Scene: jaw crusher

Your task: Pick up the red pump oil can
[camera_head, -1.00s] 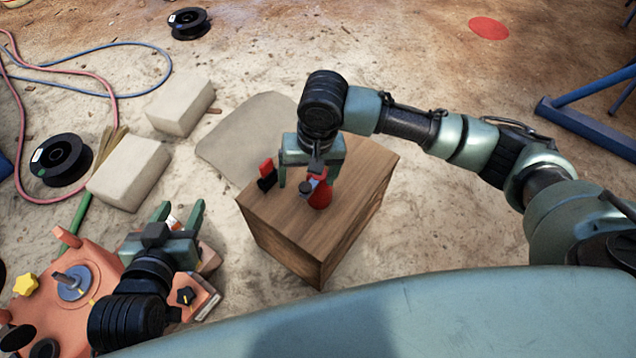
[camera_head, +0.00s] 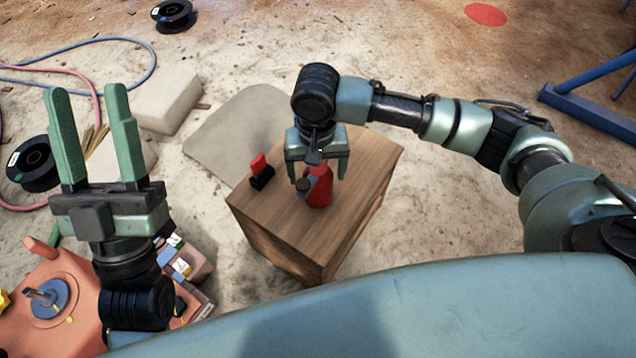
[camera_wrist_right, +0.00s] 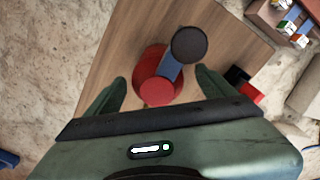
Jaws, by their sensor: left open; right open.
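The red pump oil can (camera_head: 319,190) stands upright on the wooden box (camera_head: 268,222). My right gripper (camera_head: 319,178) is open just above and around the top of the can, which partly hides behind it. In the right wrist view the can (camera_wrist_right: 150,68), with a blue part and a dark round end, lies between and just beyond the open fingertips of the right gripper (camera_wrist_right: 160,88). I cannot tell if the fingers touch it. My left gripper (camera_head: 92,135) is open and empty at the left, its fingers pointing away from me.
A small red and black object (camera_head: 261,172) stands on the box left of the can. An orange machine (camera_head: 70,300) and small boxes (camera_head: 185,262) are at lower left. Pale blocks (camera_head: 168,103), black spools (camera_head: 34,163) and hoses lie on the sandy floor. A blue metal frame (camera_head: 590,120) is at right.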

